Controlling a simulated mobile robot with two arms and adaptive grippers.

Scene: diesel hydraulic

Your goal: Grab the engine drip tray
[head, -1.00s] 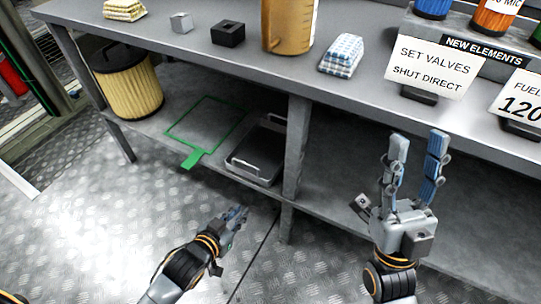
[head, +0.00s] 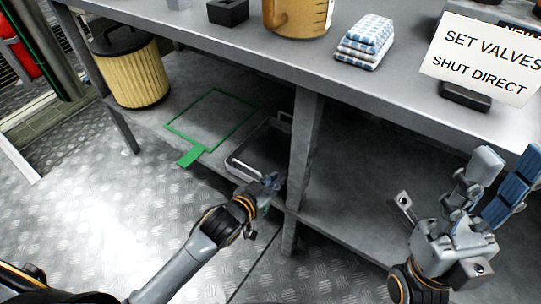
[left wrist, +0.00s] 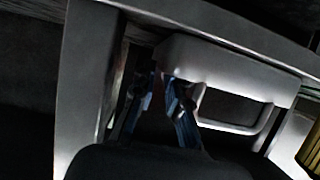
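The engine drip tray (head: 247,139) is a dark, shallow tray with pale metal handles, lying on the lower shelf beside the bench leg. My left gripper (head: 271,183) is at the tray's front right corner and hides part of it. In the left wrist view the tray's front handle (left wrist: 278,88) is a pale loop, and my left fingers (left wrist: 163,105) overlap its left end. I cannot tell whether they touch or grip it. My right gripper (head: 490,185) is raised in front of the bench, fingers apart and empty.
A green outlined rectangle (head: 188,157) with a tab marks the shelf left of the tray. A yellow pleated filter (head: 133,75) stands farther left. The bench leg (head: 303,150) rises close to the tray's right. The shelf right of the leg is bare. Folded cloths (head: 364,42) lie on the benchtop.

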